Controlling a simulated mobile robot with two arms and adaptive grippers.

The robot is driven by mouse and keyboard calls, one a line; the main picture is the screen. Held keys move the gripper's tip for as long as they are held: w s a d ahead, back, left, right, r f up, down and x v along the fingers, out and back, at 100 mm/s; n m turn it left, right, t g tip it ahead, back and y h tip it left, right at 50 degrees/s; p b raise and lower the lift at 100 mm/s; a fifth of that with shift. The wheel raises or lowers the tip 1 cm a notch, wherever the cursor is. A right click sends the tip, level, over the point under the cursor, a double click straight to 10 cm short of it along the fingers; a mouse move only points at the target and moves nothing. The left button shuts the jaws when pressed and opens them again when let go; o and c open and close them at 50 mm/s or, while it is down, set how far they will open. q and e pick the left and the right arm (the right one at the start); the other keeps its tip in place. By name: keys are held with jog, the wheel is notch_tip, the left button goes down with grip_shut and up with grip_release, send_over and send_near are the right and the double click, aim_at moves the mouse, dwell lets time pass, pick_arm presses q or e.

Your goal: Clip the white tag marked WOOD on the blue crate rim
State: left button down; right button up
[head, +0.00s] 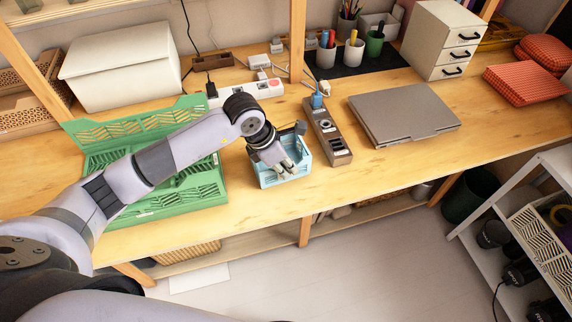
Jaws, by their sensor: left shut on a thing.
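The small light blue crate (288,181) stands on the wooden bench near its front edge. My left gripper (286,170) reaches over it from the upper left, with its fingertips pointing down at the crate's open top and front side. Its fingers are shut on a small pale thing that looks like the white tag, mostly hidden by the fingers. The word WOOD cannot be read, and I cannot tell whether the tag touches the rim. My right gripper is not in view.
A green slatted crate (205,193) lies left of the blue one, under my left arm. A grey-brown block with sockets (327,133) stands close to its right, then a closed laptop (405,106). A white power strip (252,90) lies behind.

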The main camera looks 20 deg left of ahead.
pick_arm(q)
jog(key=c, duration=1.5)
grip_release()
jog(key=v, duration=1.2)
